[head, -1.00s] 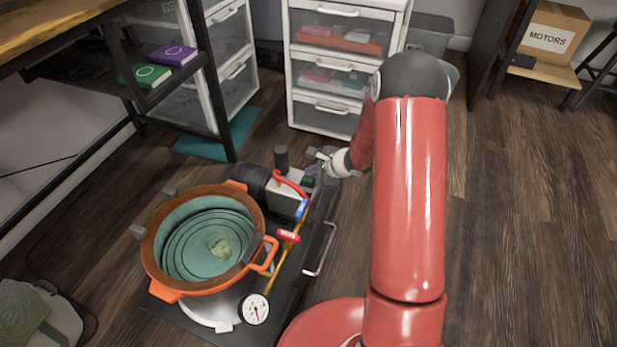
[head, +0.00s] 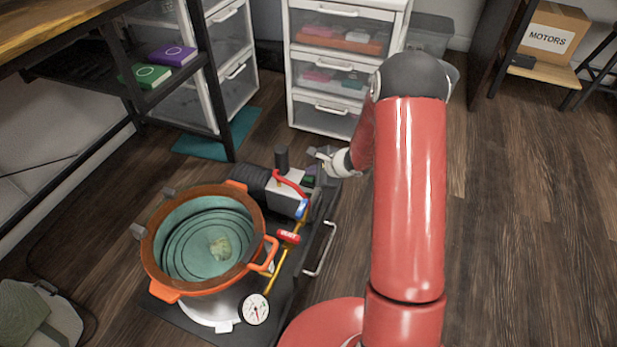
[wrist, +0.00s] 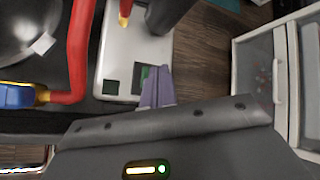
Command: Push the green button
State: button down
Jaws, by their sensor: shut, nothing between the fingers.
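The green button (wrist: 144,76) shows as a small green patch on the light grey pump housing (wrist: 128,40) in the wrist view. My gripper's purple fingers (wrist: 158,78) are shut and empty. Their tips lie just right of the green patch and partly cover it; I cannot tell whether they touch it. In the head view, a small green patch (head: 309,181) shows at the right end of the pump, next to my gripper (head: 311,171). My wrist reaches in there from the right.
An orange-rimmed pot (head: 148,240) stands left of the pump. A red hose (head: 290,184), a gauge (head: 255,309) and a metal handle (head: 322,250) are close by. A white drawer unit (head: 290,88) stands behind. The wooden floor (head: 520,220) on the right is clear.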

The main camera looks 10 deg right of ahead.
aim_at(312, 179)
jog(key=shift+f, duration=0.15)
jog(key=shift+f+b, duration=0.35)
jog(key=shift+b, duration=0.15)
jog(key=shift+r, duration=0.45)
dwell(0.3)
jog(key=shift+r+p, duration=1.95)
jog(key=shift+r, duration=1.05)
